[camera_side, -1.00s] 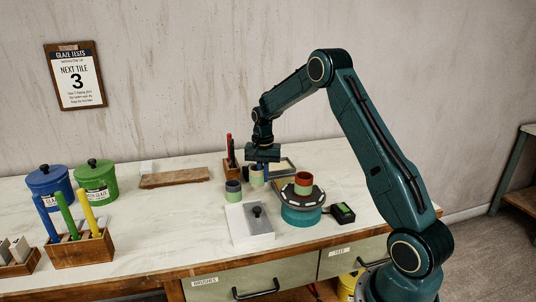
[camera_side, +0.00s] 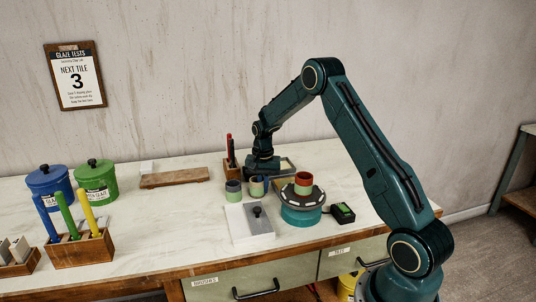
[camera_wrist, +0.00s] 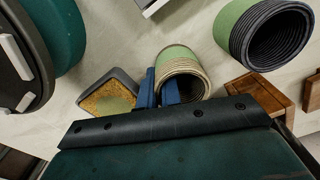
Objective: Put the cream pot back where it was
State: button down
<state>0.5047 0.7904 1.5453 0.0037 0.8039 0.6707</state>
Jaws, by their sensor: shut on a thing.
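The cream pot (camera_side: 257,188) is green below with a cream top. It is upright at or just above the worktop; I cannot tell whether it touches. In the wrist view its cream rim and ribbed inside (camera_wrist: 186,82) face the camera. My gripper (camera_side: 264,180) is above it, its blue fingers (camera_wrist: 160,88) shut on the left part of the pot's wall. One finger covers part of the opening. The pot's base is hidden in the wrist view.
A dark-rimmed green pot (camera_side: 233,191) stands close on the left. A turntable (camera_side: 302,212) carrying a red-and-green pot (camera_side: 303,184) is on the right. A lidded white box (camera_side: 250,224) is in front. A wooden brush holder (camera_side: 231,172) and a square tray (camera_wrist: 86,104) are near.

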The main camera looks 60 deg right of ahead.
jog(key=c, duration=1.6)
grip_release()
jog(key=shift+f, duration=0.1)
notch_tip(320, 180, up, 12)
jog(key=shift+r, duration=0.2)
